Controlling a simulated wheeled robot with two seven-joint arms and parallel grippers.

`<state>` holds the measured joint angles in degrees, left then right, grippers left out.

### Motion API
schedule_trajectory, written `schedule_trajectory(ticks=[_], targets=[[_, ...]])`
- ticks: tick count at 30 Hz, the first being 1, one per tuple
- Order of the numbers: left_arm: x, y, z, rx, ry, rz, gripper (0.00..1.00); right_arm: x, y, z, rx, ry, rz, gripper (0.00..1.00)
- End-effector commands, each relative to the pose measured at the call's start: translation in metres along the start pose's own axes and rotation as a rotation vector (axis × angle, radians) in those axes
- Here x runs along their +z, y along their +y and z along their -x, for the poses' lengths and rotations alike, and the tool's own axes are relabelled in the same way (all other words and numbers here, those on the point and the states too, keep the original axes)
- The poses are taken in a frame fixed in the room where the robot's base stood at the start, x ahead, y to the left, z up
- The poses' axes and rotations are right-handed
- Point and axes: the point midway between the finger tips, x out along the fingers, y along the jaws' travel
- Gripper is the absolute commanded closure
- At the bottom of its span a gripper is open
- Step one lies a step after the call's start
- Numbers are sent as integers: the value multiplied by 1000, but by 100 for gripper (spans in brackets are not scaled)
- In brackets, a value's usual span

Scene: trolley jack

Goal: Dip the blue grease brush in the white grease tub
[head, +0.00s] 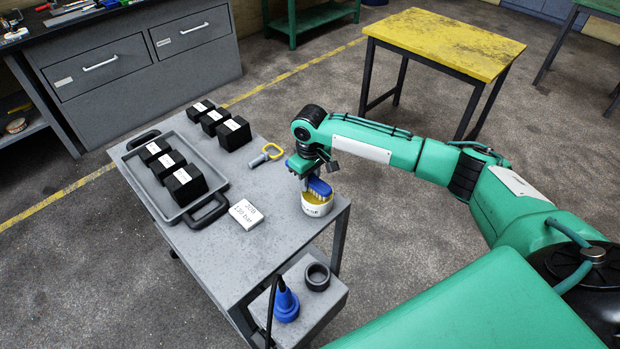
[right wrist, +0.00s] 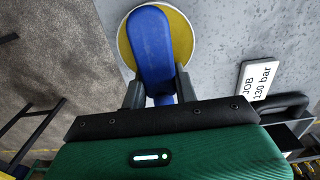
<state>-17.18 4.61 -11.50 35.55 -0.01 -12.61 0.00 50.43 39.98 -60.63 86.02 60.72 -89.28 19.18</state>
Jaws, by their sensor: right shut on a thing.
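The white grease tub (head: 317,208) stands near the trolley's right corner, with yellow grease inside its rim. The blue grease brush (head: 320,187) is over the tub's opening. My right gripper (head: 311,179) is above the tub and shut on the brush. In the right wrist view the blue brush (right wrist: 152,45) lies between the two fingers of the right gripper (right wrist: 160,88) and covers part of the yellow grease in the tub (right wrist: 180,32). The bristles are mostly hidden, and I cannot tell whether they touch the grease. My left gripper is not in view.
The grey trolley top (head: 215,245) holds a tray (head: 199,212) with black boxes, more black boxes behind it, a yellow-handled tool (head: 268,153) and a white job card (head: 246,214). A lower shelf (head: 325,310) carries a blue part (head: 286,305) and a dark ring (head: 317,277).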

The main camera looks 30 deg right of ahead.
Motion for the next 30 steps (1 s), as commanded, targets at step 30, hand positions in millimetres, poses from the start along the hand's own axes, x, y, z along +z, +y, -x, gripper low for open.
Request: schedule_trajectory(ticks=[30], targets=[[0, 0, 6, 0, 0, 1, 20, 0, 0, -1, 0, -1, 0, 89]])
